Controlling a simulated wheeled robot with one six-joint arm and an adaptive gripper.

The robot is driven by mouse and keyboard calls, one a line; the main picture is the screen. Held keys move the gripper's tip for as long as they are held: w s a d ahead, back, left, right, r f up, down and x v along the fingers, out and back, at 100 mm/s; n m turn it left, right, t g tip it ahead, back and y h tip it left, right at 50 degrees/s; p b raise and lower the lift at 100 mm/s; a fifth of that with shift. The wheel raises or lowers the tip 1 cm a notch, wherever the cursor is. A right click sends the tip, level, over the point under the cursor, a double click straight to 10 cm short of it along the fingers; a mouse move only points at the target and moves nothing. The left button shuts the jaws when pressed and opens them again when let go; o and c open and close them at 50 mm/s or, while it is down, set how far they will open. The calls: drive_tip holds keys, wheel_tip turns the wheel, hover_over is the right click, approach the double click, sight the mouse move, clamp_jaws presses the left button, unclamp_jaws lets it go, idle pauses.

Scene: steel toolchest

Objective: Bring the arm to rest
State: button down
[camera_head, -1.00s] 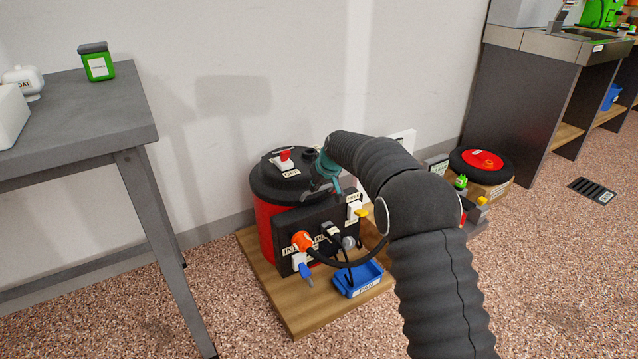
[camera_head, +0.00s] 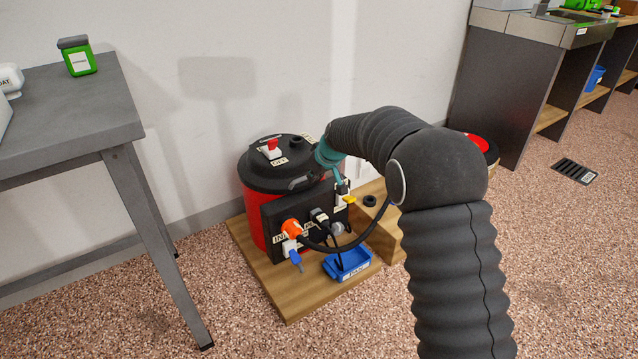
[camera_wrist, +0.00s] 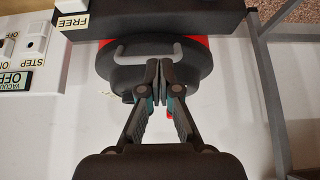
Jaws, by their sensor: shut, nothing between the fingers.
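My arm (camera_head: 450,250) rises from the bottom right of the head view, bends at a dark elbow and reaches left toward the red and black drum (camera_head: 257,205). My gripper (camera_head: 339,181) hangs at its end, by the top right of the black panel. In the wrist view my gripper (camera_wrist: 158,75) has its two fingers together with nothing between them. The drum's dark lid and grey handle (camera_wrist: 150,48) show behind the fingertips; I cannot tell whether they touch.
The black panel (camera_head: 275,232) carries plugs and a hanging black cable. A grey table (camera_head: 75,115) stands left; a workbench (camera_head: 510,90) stands back right. Speckled floor is open in front.

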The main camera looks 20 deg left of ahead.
drive_tip(key=s+d+f+m+g+h, duration=0.2)
drive_tip(key=s+d+f+m, duration=0.15)
drive_tip(key=s+d, duration=0.6)
drive_tip(key=s+d+r+m+t+h+p, duration=0.1)
drive_tip(key=s+d+r+m+p, duration=0.1)
drive_tip(key=s+d+r, duration=0.5)
drive_tip(key=s+d+r+m+t+h+p, duration=0.1)
drive_tip(key=s+d+r+m+p, duration=0.1)
drive_tip(key=s+d+r, duration=0.6)
drive_tip(key=s+d+r+m+t+h+p, duration=0.1)
drive_tip(key=s+d+r+m+p, duration=0.1)
drive_tip(key=s+d+r, duration=0.6)
drive_tip(key=s+d, duration=0.7)
drive_tip(key=s, duration=0.2)
drive_tip(key=shift+a+r, duration=0.1)
